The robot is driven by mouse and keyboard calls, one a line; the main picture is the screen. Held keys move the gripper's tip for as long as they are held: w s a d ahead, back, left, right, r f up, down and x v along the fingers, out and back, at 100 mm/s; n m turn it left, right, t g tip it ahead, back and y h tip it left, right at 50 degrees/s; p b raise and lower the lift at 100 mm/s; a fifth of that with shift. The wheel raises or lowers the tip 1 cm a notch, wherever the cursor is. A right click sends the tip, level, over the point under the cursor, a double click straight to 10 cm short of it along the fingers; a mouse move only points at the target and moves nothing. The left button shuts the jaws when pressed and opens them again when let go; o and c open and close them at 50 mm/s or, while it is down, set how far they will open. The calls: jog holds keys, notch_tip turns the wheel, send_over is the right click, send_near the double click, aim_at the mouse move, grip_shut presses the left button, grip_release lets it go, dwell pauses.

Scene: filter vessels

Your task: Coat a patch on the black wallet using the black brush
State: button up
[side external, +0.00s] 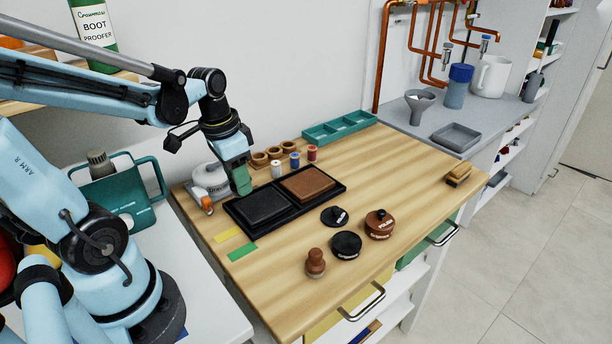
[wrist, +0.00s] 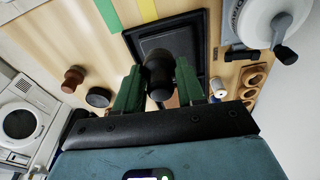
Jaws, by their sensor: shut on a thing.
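The black wallet (side external: 264,207) lies flat in the left half of a black tray (side external: 292,214) on the wooden bench. It also shows in the wrist view (wrist: 178,38), partly covered by what I hold. My gripper (side external: 241,182) is over the back of the wallet, fingers pointing down. In the wrist view its green fingers are shut on a dark, round-topped thing, which looks like the black brush (wrist: 158,72). The brush's lower end is hidden, so I cannot tell whether it touches the wallet. A brown wallet (side external: 307,184) lies in the tray's right half.
An open black tin (side external: 346,245), a black lid (side external: 334,216), a brown tin (side external: 379,224) and a brown brush (side external: 315,263) stand in front of the tray. Thread spools (side external: 295,160) and a grey-white machine (side external: 211,180) are behind. The bench's right side is mostly clear.

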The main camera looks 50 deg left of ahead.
jog(key=shift+r, duration=0.8)
